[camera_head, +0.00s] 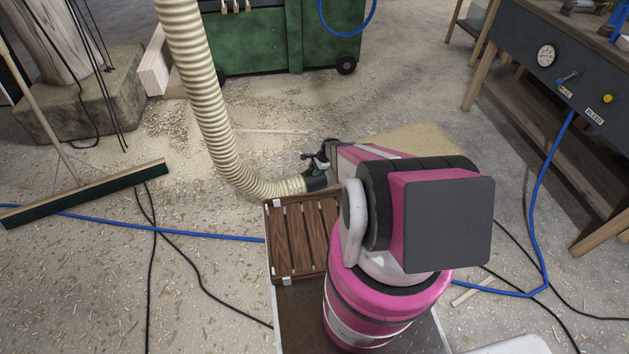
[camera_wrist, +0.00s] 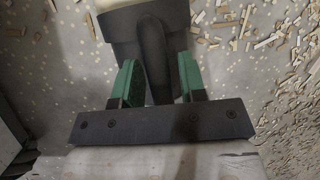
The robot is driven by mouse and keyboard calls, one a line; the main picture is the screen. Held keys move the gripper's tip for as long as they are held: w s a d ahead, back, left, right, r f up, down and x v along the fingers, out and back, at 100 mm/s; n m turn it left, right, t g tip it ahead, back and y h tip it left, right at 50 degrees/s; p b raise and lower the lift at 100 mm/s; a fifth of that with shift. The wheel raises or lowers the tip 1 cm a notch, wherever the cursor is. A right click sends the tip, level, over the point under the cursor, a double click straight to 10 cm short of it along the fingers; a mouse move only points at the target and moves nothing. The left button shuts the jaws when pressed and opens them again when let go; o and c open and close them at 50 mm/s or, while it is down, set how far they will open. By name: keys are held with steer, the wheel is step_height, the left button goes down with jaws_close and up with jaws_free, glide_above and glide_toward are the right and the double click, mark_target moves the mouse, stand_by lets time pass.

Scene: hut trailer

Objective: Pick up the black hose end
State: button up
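The black hose end (camera_head: 318,181) is the dark fitting on a cream ribbed hose (camera_head: 205,85), which hangs from the top of the head view and curves right near the floor. My gripper (camera_head: 318,164) is at this fitting, partly hidden by my arm. In the wrist view the black hose end (camera_wrist: 152,45) lies between my gripper's two green finger pads (camera_wrist: 158,80), its narrow part filling the space between them. The pads look closed against its sides. The pale rim of the hose shows at the top of that view.
A slatted wooden rack (camera_head: 303,238) on my base is just below the hose. Blue hose (camera_head: 205,235) and black cables cross the chip-strewn floor. A green machine (camera_head: 270,40) stands behind and a workbench (camera_head: 540,75) at right.

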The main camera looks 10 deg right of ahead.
jaws_close()
steer(key=shift+r, duration=0.15)
